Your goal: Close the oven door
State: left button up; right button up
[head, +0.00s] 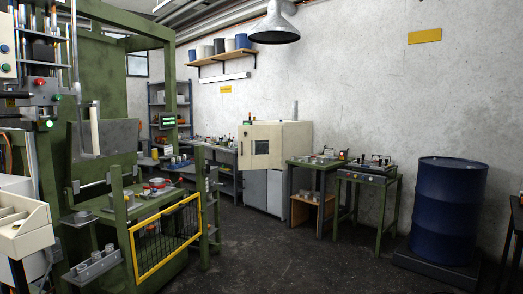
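The oven (297,143) is a cream-coloured box standing on a grey cabinet against the far wall, a little right of the middle of the head view. Its door (246,147) is a pale panel with a small dark window, on the left-hand front of the box. At this distance I cannot tell how far the door stands from the oven's frame. The inside of the oven does not show. Neither of my grippers is in view.
A green press frame (172,95) with a yellow mesh guard (166,240) stands at the left. Two green tables, including one with tools (366,176), stand right of the oven. A blue drum (447,212) is at the right. The dark floor (290,258) in the middle is clear.

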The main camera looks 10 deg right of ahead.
aim_at(247, 161)
jog(key=i+z, duration=0.2)
jog(key=i, duration=2.4)
jog(key=i+z, duration=0.2)
jog(key=i, duration=0.8)
jog(key=i+z, duration=0.2)
jog(key=i, duration=0.85)
jog(key=i+u, duration=0.15)
jog(key=i, duration=0.85)
jog(key=i+l+u, duration=0.2)
jog(key=i, duration=0.8)
jog(key=j, duration=0.1)
